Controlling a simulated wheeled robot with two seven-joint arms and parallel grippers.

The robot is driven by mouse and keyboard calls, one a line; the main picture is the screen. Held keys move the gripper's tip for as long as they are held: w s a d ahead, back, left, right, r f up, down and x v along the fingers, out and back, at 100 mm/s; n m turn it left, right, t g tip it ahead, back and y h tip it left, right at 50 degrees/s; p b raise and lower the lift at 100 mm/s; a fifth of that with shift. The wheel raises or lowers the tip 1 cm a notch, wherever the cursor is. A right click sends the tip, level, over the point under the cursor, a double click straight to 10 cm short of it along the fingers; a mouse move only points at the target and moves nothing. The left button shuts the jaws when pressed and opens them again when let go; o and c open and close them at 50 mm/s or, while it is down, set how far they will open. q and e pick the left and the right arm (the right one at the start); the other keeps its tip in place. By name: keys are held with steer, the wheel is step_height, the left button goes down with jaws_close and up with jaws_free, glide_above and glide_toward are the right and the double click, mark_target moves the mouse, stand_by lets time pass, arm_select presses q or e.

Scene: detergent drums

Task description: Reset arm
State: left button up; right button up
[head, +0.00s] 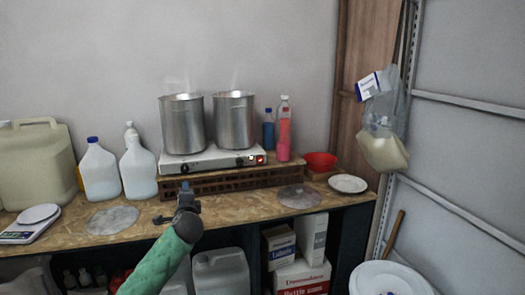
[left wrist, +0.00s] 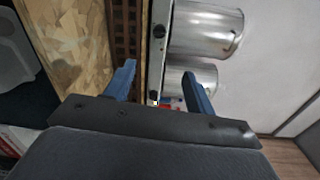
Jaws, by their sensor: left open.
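My left arm, in a green sleeve, reaches up from the bottom of the head view. Its gripper (head: 186,190) is in front of the hot plate, over the front part of the wooden bench (head: 245,207). In the left wrist view the two blue fingers of the gripper (left wrist: 158,69) stand apart with nothing held between them. Beyond them are two metal pots (left wrist: 208,30), seen sideways. My right gripper is in neither view.
Two steaming pots (head: 183,124) stand on a white hot plate (head: 212,158) on a brick-like base. White bottles (head: 100,172) and a large canister (head: 38,165) stand left, near a scale (head: 30,224). A pink bottle (head: 284,130), red bowl (head: 320,161) and white plate (head: 347,184) are right. Boxes (head: 302,278) sit below.

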arm_select(q)
steer(key=s+d+f+n+g+h, duration=0.1)
steer(key=s+f+n+g+h, duration=0.15)
steer(key=f+n, duration=0.65)
steer(key=s+d+f+n+g+h, duration=0.1)
steer(key=s+f+n+g, duration=0.15)
steer(key=f, duration=1.15)
steer(key=s+d+f+n+g+h, duration=0.1)
steer(key=s+f+g, duration=0.1)
steer(key=s+f, duration=0.65)
steer(key=s+d+f+g+h, duration=0.15)
steer(key=s+f, duration=0.35)
steer(key=f, duration=0.7)
steer(key=s+d+f+g, duration=0.1)
steer(key=s+f+g, duration=0.1)
steer(key=s+f, duration=0.5)
steer(key=s+d+f+n+g, duration=0.1)
steer(key=s+f, duration=0.7)
steer(key=s, duration=1.1)
steer(key=s+d+f+g, duration=0.2)
steer(key=s+f+g, duration=0.2)
steer(key=s, duration=0.9)
step_height(320, 180, down, 4)
steer(key=shift+d+r, duration=0.15)
steer(key=shift+r, duration=0.1)
